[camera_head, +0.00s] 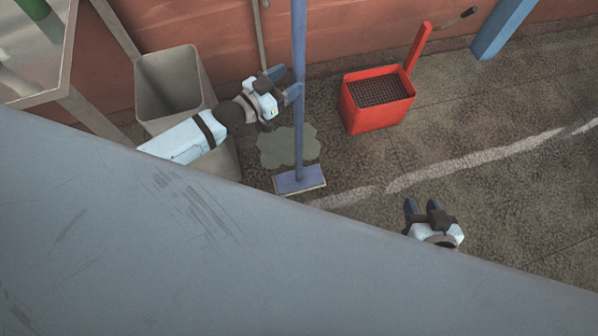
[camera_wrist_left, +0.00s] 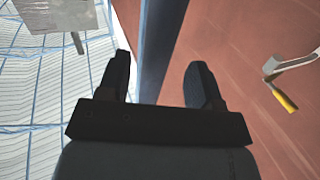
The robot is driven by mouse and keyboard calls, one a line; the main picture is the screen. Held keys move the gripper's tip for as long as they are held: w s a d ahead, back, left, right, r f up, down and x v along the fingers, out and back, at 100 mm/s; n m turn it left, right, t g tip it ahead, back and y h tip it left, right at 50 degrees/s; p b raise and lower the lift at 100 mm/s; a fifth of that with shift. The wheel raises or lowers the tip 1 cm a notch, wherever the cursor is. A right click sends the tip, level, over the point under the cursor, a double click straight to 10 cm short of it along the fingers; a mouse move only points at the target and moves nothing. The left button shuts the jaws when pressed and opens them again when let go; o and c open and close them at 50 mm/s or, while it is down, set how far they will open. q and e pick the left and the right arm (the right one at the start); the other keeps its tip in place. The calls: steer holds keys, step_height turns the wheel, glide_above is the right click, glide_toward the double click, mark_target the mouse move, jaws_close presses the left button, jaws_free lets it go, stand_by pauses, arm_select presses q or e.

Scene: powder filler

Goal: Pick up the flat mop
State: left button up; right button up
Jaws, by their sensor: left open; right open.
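The flat mop has a blue pole (camera_head: 299,40) standing upright and a flat blue head (camera_head: 299,179) resting on the floor. My left gripper (camera_head: 287,83) is open at the pole, well above the head. In the left wrist view the pole (camera_wrist_left: 160,40) shows between the two open fingers (camera_wrist_left: 160,75), nearer the left finger. I cannot tell whether a finger touches it. My right gripper (camera_head: 423,206) is open and empty, low at the right, apart from the mop.
A grey bin (camera_head: 170,85) stands left of the mop. A red bucket (camera_head: 378,105) with a black grate and handle stands to the right. A grey-green puddle (camera_head: 285,146) lies by the mop head. A large grey surface (camera_head: 150,240) fills the lower left.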

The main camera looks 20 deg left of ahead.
arm_select(q)
steer(key=x, duration=0.3)
steer(key=b+x, duration=0.1)
steer(key=x, duration=0.1)
steer(key=shift+d+f, duration=0.25)
steer(key=shift+f, duration=0.15)
jaws_close()
stand_by(0.9)
steer(key=shift+r, duration=0.1)
